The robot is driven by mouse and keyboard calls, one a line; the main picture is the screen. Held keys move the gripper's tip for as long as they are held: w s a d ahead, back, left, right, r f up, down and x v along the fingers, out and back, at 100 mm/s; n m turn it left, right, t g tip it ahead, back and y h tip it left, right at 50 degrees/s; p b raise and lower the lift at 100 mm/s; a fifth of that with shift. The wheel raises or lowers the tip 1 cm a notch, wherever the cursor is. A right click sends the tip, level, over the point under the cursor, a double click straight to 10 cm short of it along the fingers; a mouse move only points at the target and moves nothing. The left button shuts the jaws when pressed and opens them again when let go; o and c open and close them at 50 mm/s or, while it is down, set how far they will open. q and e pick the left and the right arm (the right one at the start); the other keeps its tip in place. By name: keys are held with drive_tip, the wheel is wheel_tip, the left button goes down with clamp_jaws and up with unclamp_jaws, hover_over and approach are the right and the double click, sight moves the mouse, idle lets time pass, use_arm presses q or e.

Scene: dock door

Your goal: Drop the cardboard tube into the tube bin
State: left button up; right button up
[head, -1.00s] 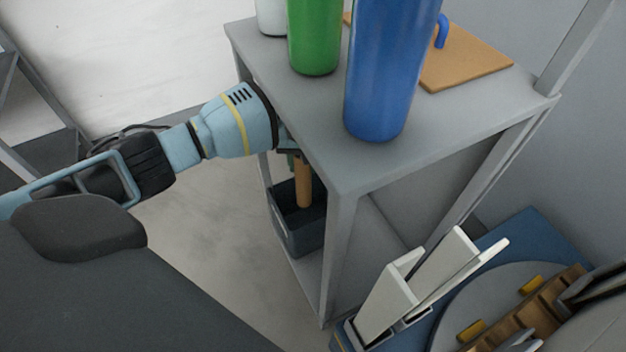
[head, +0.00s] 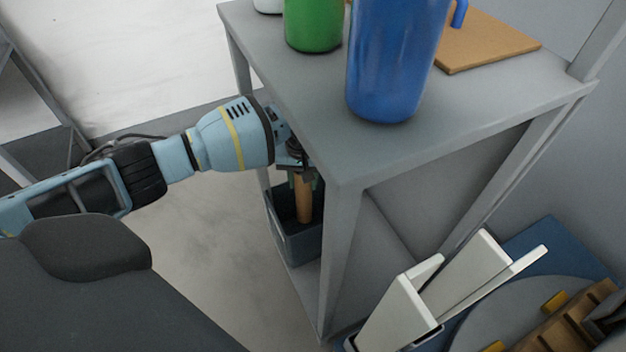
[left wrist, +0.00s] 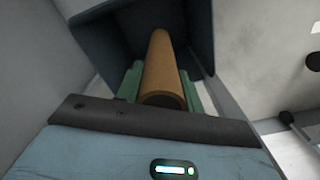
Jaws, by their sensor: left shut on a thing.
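The brown cardboard tube (head: 303,199) hangs upright in my left gripper (head: 302,178), which is shut on its upper part under the shelf top. In the left wrist view the tube (left wrist: 162,75) sits between the green fingers (left wrist: 162,90) and points into the bin. The tube bin (head: 300,245) is a dark grey-blue open box on the lower shelf. The tube's lower end is inside the bin's opening in the picture; whether it touches the floor is hidden. In the left wrist view the bin's wall (left wrist: 96,32) surrounds the tube. My right gripper is not clearly in view.
A grey shelf top (head: 460,105) overhangs the bin, with a post (head: 340,260) close to its right. A blue cylinder (head: 392,60), a green cylinder (head: 313,25) and a brown board (head: 488,40) stand on top. White holders (head: 400,315) are at lower right.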

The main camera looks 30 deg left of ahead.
use_arm(q)
drive_tip(key=shift+r, duration=0.1)
drive_tip(key=o, duration=1.3)
wheel_tip(320, 180, up, 8)
drive_tip(key=p, duration=0.4)
